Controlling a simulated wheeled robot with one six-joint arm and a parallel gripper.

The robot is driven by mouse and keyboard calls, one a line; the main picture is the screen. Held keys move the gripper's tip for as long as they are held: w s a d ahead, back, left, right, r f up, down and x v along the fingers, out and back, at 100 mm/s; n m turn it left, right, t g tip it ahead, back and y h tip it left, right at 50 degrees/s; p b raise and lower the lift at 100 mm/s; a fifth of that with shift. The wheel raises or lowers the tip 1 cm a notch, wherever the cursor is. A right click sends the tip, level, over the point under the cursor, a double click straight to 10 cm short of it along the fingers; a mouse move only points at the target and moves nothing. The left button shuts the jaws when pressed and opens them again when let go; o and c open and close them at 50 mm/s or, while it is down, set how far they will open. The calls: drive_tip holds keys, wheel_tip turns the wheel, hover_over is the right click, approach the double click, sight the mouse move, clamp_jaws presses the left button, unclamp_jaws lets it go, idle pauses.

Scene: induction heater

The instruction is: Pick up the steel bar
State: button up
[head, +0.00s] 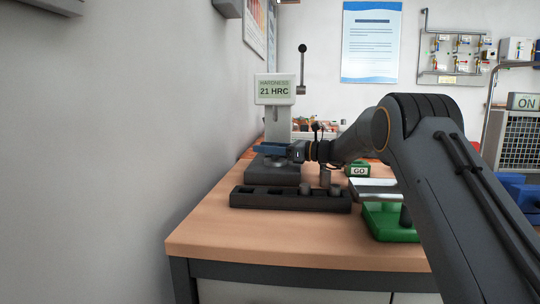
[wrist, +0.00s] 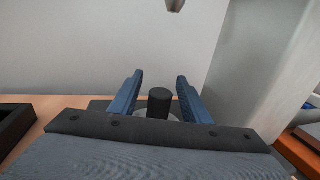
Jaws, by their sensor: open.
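A short dark cylinder, seemingly the steel bar (wrist: 159,103), stands upright on the round anvil of the hardness tester in the wrist view. My gripper (wrist: 160,77) is open, with one blue finger on each side of the cylinder and a gap on both sides. In the head view my gripper (head: 268,148) is level over the base of the hardness tester (head: 278,122), whose display reads 21 HRC. There the fingers hide the cylinder between them.
A dark rack (head: 285,202) in front of the tester has square slots, with two short cylinders at its right part.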

drive_tip(key=shift+w+a, duration=0.15)
drive_tip(key=shift+a, duration=0.15)
drive_tip(key=shift+c, duration=0.3)
clamp_jaws()
drive_tip(key=shift+r, duration=0.1)
drive_tip(key=shift+d+r, duration=0.2)
drive_tip(key=shift+r, duration=0.3)
wheel_tip(320, 180, up, 6)
drive_tip(key=p, duration=0.1)
drive_tip(key=s+d+p, duration=0.1)
drive_tip(key=s+d, duration=1.2)
drive_tip(key=d, duration=0.1)
drive_tip(key=shift+s+d, duration=0.15)
drive_tip(key=shift+d, duration=0.2)
